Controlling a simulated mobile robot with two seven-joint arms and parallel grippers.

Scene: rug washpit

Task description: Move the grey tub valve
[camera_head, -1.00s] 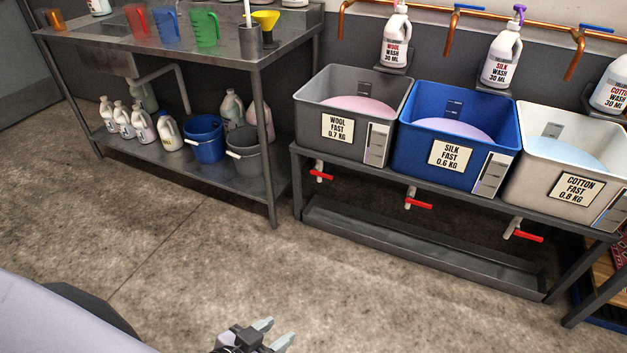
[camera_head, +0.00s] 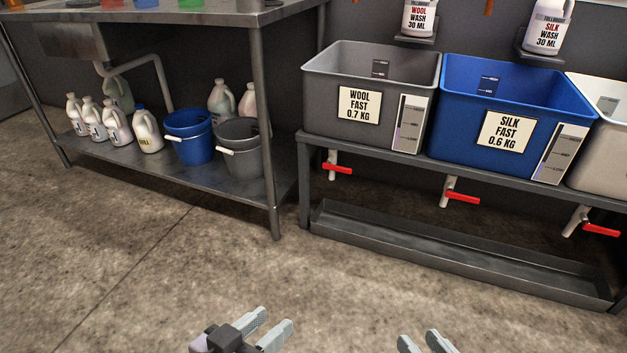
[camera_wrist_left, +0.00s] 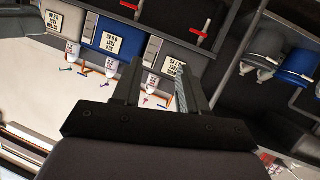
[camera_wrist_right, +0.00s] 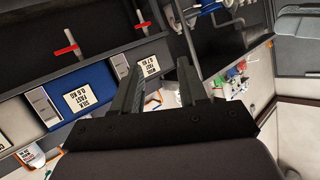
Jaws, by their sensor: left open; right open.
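The grey tub (camera_head: 375,95), labelled wool, stands on the metal rack. Its valve, a white spout with a red handle (camera_head: 337,169), hangs below the tub, the handle roughly level. My left gripper (camera_head: 268,328) is open and empty, low in the head view, in front of the rack and well short of the valve. My right gripper (camera_head: 422,342) is open and empty at the bottom edge, also short of it. The left wrist view (camera_wrist_left: 150,85) and right wrist view (camera_wrist_right: 155,85) show both pairs of fingers apart with nothing between them.
A blue tub (camera_head: 505,110) and a white tub (camera_head: 603,140) stand to the right, each with a similar red-handled valve. A long metal trough (camera_head: 450,252) lies below the valves. A steel table (camera_head: 262,130) with buckets and jugs stands left. The concrete floor in front is clear.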

